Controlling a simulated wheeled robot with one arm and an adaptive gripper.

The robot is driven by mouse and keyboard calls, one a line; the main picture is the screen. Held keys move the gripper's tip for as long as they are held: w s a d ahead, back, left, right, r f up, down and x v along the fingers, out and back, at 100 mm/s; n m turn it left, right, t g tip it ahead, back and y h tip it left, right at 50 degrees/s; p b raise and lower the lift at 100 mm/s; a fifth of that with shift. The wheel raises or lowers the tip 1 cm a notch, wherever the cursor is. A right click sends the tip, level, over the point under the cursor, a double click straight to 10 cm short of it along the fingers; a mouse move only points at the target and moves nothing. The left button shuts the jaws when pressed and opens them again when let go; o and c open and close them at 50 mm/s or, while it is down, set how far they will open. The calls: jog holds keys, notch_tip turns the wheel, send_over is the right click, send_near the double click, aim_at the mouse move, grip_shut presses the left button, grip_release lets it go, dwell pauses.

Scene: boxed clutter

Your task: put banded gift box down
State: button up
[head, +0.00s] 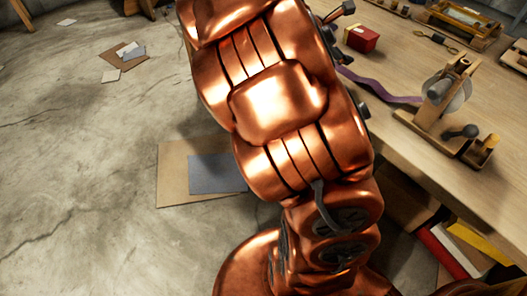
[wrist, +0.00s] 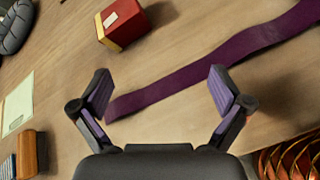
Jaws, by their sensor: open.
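The banded gift box, red with a gold band, stands on the wooden table; it shows in the head view (head: 361,39) and at the top of the wrist view (wrist: 120,22). My gripper (wrist: 160,80) is open in the wrist view, its purple-padded fingers wide apart with nothing held. The box is beyond the fingertips, above and left of the middle of the gap, and apart from them. In the head view my copper arm hides most of the gripper.
A purple ribbon (wrist: 225,50) lies across the table beyond and between the fingers. A wooden device with a disc (head: 446,95) stands right of the ribbon in the head view. Bare tabletop (wrist: 60,50) surrounds the box. A paper sheet (wrist: 18,105) lies at left.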

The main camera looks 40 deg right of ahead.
jog(key=s+a+f+m+y, duration=0.1)
jog(key=a, duration=0.2)
jog(key=s+a+m+y, duration=0.1)
jog(key=s+a+m, duration=0.1)
jog(key=a, duration=0.1)
jog(key=s+a+f+m, duration=0.1)
jog(key=a, duration=0.2)
jog(key=shift+s+f+m+y, duration=0.15)
jog(key=shift+f+m+y, duration=0.2)
jog(key=shift+m+y, duration=0.05)
jog(key=s+a+f+m+y, duration=0.2)
jog(key=s+a, duration=0.3)
jog(key=a, duration=0.5)
jog(key=s+a+f+m+g+y, duration=0.1)
jog(key=s+a+f+m+y, duration=0.1)
jog(key=a, duration=0.8)
jog(key=s+a+f+m+y, duration=0.3)
jog(key=s+a+y, duration=0.2)
jog(key=a, duration=0.5)
jog(key=s, duration=0.2)
jog(key=shift+s+a+m+g, duration=0.25)
jog(key=shift+s+m+g, duration=0.05)
jog(key=shift+s+g, duration=0.1)
jog(key=shift+w, duration=0.1)
notch_tip(320, 180, up, 24)
jog(key=s+p, duration=0.1)
jog(key=p, duration=2.1)
jog(key=shift+s+t, duration=0.3)
jog(key=shift+s, duration=0.05)
